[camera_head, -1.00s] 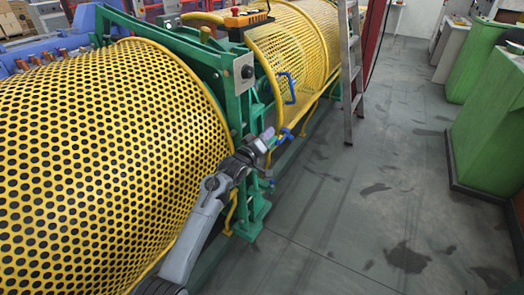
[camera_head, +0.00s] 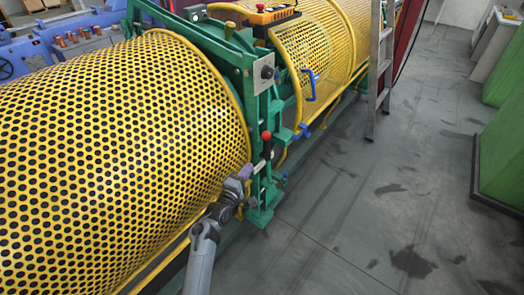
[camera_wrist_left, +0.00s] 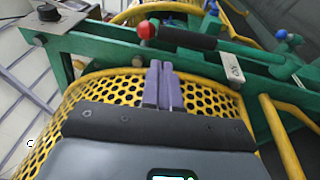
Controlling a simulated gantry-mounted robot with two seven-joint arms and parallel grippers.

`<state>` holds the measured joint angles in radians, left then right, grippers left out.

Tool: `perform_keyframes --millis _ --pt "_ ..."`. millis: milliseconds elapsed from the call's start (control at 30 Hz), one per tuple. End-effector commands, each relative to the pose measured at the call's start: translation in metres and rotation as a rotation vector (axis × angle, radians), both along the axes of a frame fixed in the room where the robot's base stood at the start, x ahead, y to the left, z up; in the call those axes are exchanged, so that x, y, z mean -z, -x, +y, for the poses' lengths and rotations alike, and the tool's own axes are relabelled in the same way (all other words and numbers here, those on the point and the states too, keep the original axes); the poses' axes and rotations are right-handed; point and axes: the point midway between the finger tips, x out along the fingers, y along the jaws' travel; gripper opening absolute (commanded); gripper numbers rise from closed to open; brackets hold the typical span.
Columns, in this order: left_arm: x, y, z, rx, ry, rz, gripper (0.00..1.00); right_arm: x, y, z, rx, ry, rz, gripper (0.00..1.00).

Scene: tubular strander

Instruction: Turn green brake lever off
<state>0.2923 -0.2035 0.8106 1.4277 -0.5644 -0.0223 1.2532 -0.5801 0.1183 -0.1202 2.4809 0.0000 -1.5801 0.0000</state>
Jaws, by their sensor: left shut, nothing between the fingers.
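The brake lever (camera_head: 266,147) stands on the green frame between the two yellow guards. It has a red ball knob and a dark grip. In the left wrist view the lever (camera_wrist_left: 185,38) lies across the top of the picture, its red knob to the left and a pale marked block near its other end. My left gripper (camera_head: 246,172) is shut and empty, just below and left of the lever. In the left wrist view its purple fingertips (camera_wrist_left: 158,66) are together, pointing toward the lever, with a visible gap to it. My right gripper is not in view.
A perforated yellow guard (camera_head: 110,150) fills the left side, close to my left arm. A grey knob box (camera_head: 264,72) sits on the green frame. A blue handle (camera_head: 310,84) is on the farther guard. A ladder (camera_head: 378,70) stands beyond.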

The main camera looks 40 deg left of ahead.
Motion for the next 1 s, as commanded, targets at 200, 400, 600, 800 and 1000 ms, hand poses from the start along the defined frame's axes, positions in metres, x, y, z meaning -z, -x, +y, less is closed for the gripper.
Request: perform_keyframes --millis 200,400,600,800,1000 --pt "0.003 -0.037 0.007 0.001 -0.001 -0.005 0.00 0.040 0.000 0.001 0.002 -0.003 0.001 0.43" --pt "0.000 -0.068 0.014 0.000 -0.001 -0.004 0.00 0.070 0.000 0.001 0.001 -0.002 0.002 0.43" --pt "-0.004 -0.092 0.019 0.000 -0.001 -0.003 0.00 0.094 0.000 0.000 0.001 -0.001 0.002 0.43" --pt "-0.008 -0.106 0.022 0.001 -0.001 -0.002 0.00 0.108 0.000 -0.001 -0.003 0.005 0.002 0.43" --pt "-0.010 -0.113 0.023 0.001 0.000 0.001 0.00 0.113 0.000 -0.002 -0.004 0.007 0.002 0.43"
